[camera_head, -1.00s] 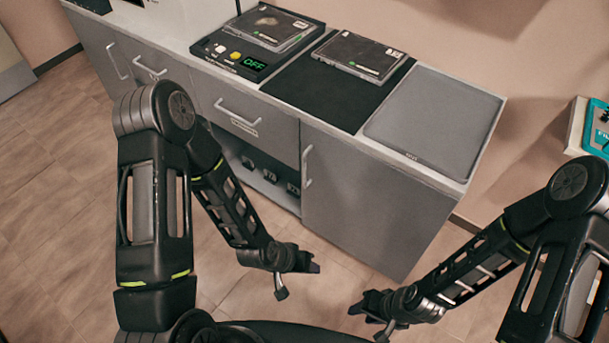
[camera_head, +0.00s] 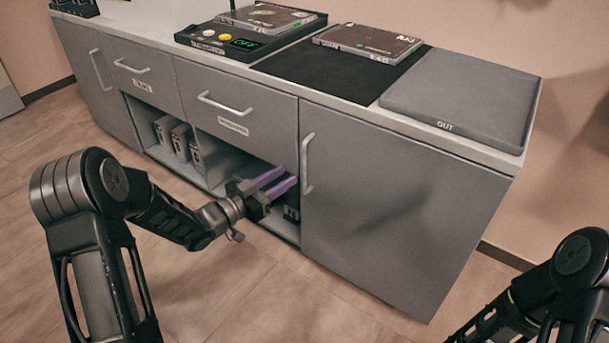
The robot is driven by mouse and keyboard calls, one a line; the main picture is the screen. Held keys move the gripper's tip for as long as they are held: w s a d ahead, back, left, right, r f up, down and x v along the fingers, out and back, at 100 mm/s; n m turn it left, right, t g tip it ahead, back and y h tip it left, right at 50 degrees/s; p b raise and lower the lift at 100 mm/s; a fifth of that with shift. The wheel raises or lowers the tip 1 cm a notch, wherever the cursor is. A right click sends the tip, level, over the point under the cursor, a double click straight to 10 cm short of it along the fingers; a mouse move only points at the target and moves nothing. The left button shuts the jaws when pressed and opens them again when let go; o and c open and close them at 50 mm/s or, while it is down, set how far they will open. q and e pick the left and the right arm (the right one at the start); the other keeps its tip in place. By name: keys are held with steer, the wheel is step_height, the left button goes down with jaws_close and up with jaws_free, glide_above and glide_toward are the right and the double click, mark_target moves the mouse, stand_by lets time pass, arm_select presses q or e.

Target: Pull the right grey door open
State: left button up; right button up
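The right grey door (camera_head: 400,215) is the flat panel at the cabinet's right end, and it looks closed. Its upright silver bar handle (camera_head: 308,164) is near the door's left edge. My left gripper (camera_head: 290,176) is just left of the handle, in front of the open shelf. Its two purple fingers point toward the handle with a gap between them, and nothing shows between them. The fingertips look close to the handle but apart from it. My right arm shows at the lower right corner; its gripper is out of the picture.
Drawers with bar handles (camera_head: 231,105) and an open shelf holding dark boxes (camera_head: 181,142) are left of the door. On top are a device with a green display (camera_head: 240,42), a black mat (camera_head: 340,77) and a grey OUT tray (camera_head: 465,95). Floor before the door is clear.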

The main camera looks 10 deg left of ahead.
arm_select(q)
steer(key=b+x, duration=0.2)
steer(key=x, duration=0.5)
steer(key=shift+w+d, duration=0.25)
steer(key=shift+w, duration=0.05)
steer(key=shift+c, duration=0.2)
jaws_close()
stand_by(1.2)
